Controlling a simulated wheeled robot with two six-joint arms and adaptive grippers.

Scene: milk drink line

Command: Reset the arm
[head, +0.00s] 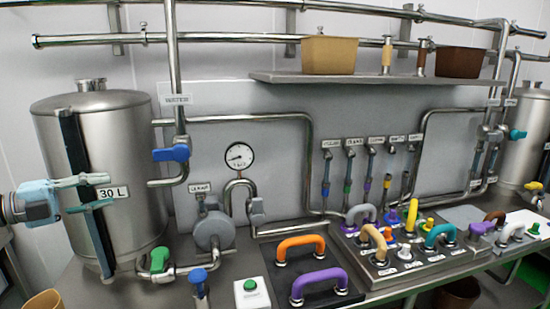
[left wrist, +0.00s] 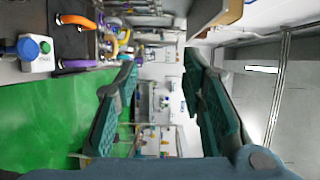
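My left gripper (head: 108,190) comes in from the left edge in the head view, in front of the steel 30 L tank (head: 128,150). Its two teal-padded fingers are spread apart with nothing between them. In the left wrist view, the open gripper (left wrist: 160,68) shows the same wide, empty gap, with the far part of the room seen between the fingers. I cannot tell from these views how far the fingers are from the tank. My right gripper does not show clearly in either view.
Beside the tank are a blue valve handle (head: 172,153) and a green valve knob (head: 160,259). Orange (head: 301,243) and purple (head: 318,281) handles stand on the bench, near a green button box (head: 251,291). A shelf (head: 370,80) holds two bins. Green floor (left wrist: 50,120) lies open below.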

